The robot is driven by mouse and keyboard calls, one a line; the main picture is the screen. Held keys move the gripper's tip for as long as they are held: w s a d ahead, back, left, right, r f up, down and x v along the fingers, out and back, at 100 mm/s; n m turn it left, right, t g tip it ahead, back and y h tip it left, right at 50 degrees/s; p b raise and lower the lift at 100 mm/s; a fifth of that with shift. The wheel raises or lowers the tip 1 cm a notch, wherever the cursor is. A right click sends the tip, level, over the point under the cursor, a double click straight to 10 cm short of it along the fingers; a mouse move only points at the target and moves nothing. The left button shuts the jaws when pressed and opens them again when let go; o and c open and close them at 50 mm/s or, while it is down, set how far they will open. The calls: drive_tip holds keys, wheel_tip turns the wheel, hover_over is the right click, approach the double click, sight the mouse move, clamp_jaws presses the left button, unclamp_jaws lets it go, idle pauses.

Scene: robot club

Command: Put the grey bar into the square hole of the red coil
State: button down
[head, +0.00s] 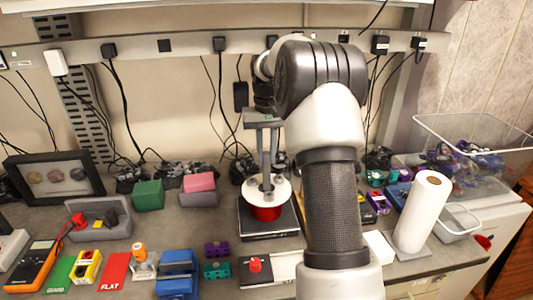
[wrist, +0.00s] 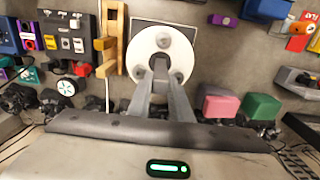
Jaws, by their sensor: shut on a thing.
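The red coil (head: 267,213) stands upright on a dark, flat-topped base, with a white round flange (head: 281,187) on top. From above, in the wrist view, the white flange (wrist: 146,45) fills the space just past my fingertips. My gripper (head: 266,178) points straight down over the flange and is shut on the grey bar. In the wrist view my gripper (wrist: 160,82) closes at the flange's middle, where the short grey bar (wrist: 161,62) shows. The bar and fingers cover the square hole. I cannot tell how deep the bar sits in it.
The dark base (head: 268,238) lies among tools on the bench. Green (head: 148,195) and pink (head: 199,182) blocks stand to the left behind. A paper roll (head: 422,212) and a clear bin (head: 470,150) are at right. Wooden bars (wrist: 107,40) lie close beside the coil.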

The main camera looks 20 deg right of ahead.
sight(266, 166)
drive_tip(key=shift+f+b, duration=0.95)
drive_tip(key=shift+f, duration=1.05)
idle(0.7)
drive_tip(key=c, duration=1.5)
unclamp_jaws()
drive_tip(key=shift+c, duration=0.2)
drive_tip(key=shift+f, duration=0.1)
wheel_tip(266, 166, up, 6)
drive_tip(key=p, duration=0.4)
drive_tip(key=shift+f+p, duration=0.2)
drive_tip(key=shift+p, duration=0.15)
drive_tip(key=shift+r, duration=1.25)
